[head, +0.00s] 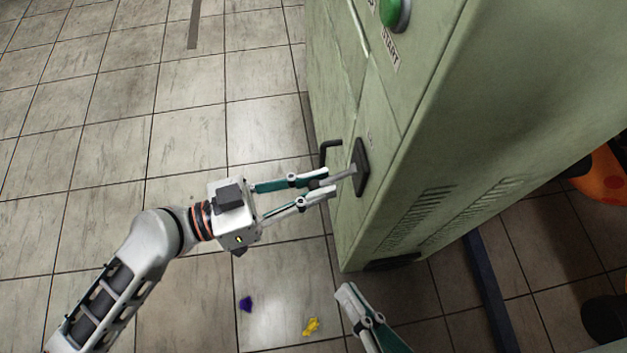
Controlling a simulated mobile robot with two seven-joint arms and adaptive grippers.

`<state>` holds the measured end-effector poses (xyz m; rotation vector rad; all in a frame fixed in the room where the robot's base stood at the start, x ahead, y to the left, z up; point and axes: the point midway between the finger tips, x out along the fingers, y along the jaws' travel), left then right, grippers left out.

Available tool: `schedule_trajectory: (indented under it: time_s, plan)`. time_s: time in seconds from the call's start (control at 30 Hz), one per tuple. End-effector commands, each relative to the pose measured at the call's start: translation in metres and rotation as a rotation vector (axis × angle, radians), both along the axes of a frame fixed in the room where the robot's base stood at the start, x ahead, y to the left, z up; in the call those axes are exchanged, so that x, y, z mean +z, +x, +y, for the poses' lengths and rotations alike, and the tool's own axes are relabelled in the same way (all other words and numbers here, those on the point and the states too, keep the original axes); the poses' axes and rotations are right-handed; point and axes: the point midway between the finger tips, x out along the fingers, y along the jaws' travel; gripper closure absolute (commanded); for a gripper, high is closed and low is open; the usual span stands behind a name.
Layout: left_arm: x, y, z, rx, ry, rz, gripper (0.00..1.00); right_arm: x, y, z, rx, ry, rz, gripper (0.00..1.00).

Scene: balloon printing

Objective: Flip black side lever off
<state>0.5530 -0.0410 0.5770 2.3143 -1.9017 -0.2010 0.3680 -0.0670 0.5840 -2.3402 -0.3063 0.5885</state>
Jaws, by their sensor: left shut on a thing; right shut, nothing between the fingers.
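The black side lever (329,147) is a bent black handle on the side of the green cabinet (440,110). It stands out to the left of a dark oblong plate (361,167). My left gripper (333,183) is at the cabinet side, just below the lever's visible bend, with its fingers closed on the lever. The fingers hide the exact contact, and their tips reach close to the dark plate. My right gripper (346,293) is low in the view, below the cabinet's bottom corner. It is shut and empty, apart from the lever.
A green START button (395,13) is higher on the cabinet. Vent slots (420,220) mark its lower face. A purple piece (246,304) and a yellow piece (311,326) lie on the tiled floor. An orange object (603,175) is at the right edge. The floor at left is clear.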

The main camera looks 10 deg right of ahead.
Motion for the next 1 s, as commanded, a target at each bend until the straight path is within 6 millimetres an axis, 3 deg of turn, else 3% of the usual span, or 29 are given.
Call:
schedule_trajectory:
  time_s: [0.1,0.13,0.2,0.67,1.0]
  plan:
    - [0.002,0.001,0.0,0.002,-0.003,-0.001,1.0,0.0,0.0,0.0,0.0,-0.001,0.0,1.0]
    - [0.002,0.001,0.0,0.002,-0.003,-0.001,0.82,0.0,0.0,0.0,0.0,-0.001,0.0,1.0]
    - [0.002,0.001,0.0,0.001,-0.002,0.0,0.67,0.0,0.0,0.0,0.0,-0.001,0.0,1.0]
    - [0.0,-0.002,0.009,0.001,0.001,0.0,0.67,-0.001,0.0,0.0,0.002,-0.004,0.001,1.0]
    - [0.0,-0.014,0.072,0.001,0.003,0.003,0.67,0.0,0.0,0.0,0.001,-0.003,0.0,1.0]
